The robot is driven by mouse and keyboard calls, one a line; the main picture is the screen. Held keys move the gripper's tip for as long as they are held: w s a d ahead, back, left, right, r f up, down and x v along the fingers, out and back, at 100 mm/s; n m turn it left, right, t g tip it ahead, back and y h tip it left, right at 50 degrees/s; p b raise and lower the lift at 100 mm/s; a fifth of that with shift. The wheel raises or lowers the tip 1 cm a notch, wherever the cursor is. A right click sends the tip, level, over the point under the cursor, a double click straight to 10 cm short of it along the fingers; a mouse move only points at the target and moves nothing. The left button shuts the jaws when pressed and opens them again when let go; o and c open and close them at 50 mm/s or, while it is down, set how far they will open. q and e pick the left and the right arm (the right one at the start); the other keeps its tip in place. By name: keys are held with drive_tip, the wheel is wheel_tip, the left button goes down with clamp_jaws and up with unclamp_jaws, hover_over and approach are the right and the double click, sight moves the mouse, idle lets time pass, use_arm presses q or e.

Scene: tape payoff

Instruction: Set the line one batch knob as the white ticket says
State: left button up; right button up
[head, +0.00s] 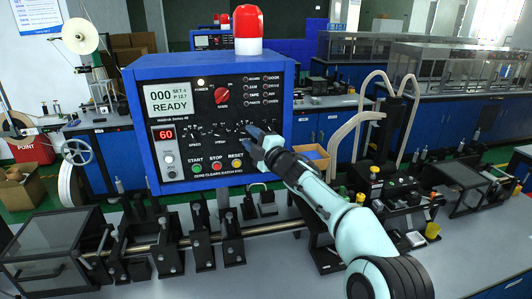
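The blue control box (215,70) stands on the bench with a black front panel. Its grey display (168,99) reads 000, SET 4, READY, and a red display (162,134) reads 60. A row of small knobs includes the one marked SPEED (195,133). The right end of this row is covered by my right gripper (254,141), so I cannot make out the batch knob or its setting. The gripper's dark fingers are at the panel; whether they touch or grip a knob is unclear. I cannot identify a white ticket. My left gripper is out of view.
A red lamp (248,28) tops the box. A red knob (222,96) sits above the small knobs; START, STOP and RESET buttons (216,166) are below. A metal shaft with black brackets (170,250) lies in front. Bare bench (470,235) shows at the right.

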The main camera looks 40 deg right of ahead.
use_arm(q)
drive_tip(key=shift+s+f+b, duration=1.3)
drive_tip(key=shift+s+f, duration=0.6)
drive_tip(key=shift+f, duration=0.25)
use_arm(e)
drive_tip(key=s+a+f, duration=0.1)
drive_tip(key=s, duration=1)
drive_tip(key=shift+s+a, duration=0.2)
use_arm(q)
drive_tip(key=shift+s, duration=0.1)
use_arm(e)
drive_tip(key=shift+f, duration=0.15)
